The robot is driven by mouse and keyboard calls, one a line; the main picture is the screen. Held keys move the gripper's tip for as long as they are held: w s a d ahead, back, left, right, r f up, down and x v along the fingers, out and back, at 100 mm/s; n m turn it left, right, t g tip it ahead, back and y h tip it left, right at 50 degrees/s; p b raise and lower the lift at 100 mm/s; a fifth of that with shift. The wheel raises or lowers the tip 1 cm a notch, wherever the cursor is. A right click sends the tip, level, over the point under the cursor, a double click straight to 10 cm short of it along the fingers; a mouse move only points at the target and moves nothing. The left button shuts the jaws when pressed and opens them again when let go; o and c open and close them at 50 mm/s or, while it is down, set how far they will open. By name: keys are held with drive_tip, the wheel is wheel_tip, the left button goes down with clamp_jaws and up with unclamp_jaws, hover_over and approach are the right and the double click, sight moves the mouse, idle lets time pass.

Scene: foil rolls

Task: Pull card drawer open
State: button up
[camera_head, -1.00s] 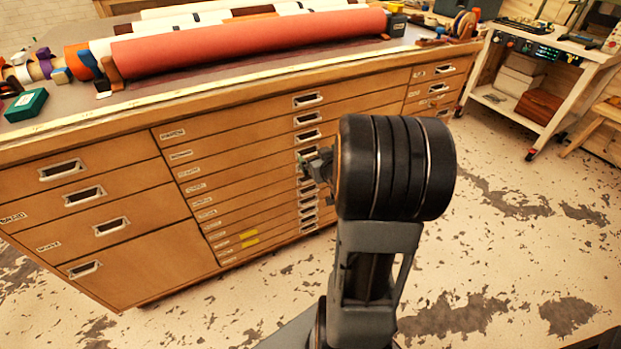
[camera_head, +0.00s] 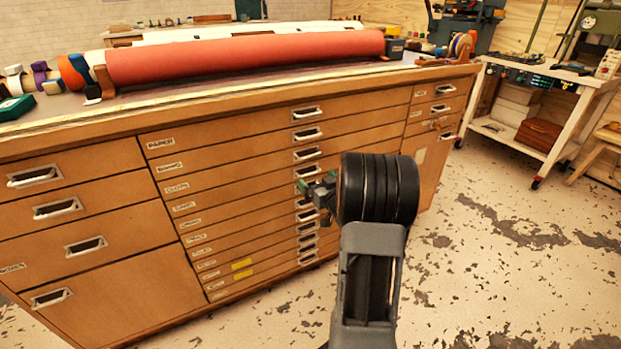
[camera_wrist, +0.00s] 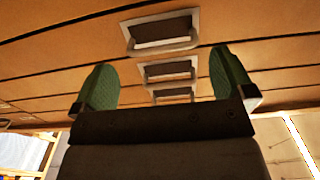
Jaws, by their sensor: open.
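The wooden cabinet (camera_head: 225,140) has a wide middle stack of shallow drawers, each with a small label at left and a metal pull at mid-width. All look shut. The label text is too small to tell surely which is the card drawer. My gripper (camera_head: 311,188) is open and empty, in front of the column of pulls, covering part of it. In the wrist view, its two green fingertips (camera_wrist: 163,82) stand apart. An upper pull (camera_wrist: 160,33) lies beyond them, and a second pull (camera_wrist: 168,71) shows between them. No contact with a pull is visible.
A red roll (camera_head: 245,59) and other rolls lie on the cabinet top. Deeper drawers (camera_head: 70,210) are at left, and narrow drawers (camera_head: 437,92) at right. A white cart (camera_head: 540,110) stands at the back right. The floor (camera_head: 500,270) at right is clear.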

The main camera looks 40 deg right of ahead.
sight(311, 174)
drive_tip(key=shift+w+d+b, duration=0.15)
drive_tip(key=shift+w+b, duration=0.1)
drive_tip(key=shift+w, duration=0.9)
drive_tip(key=shift+w+d+b, duration=0.15)
drive_tip(key=shift+w+b, duration=0.05)
drive_tip(key=shift+w, duration=0.9)
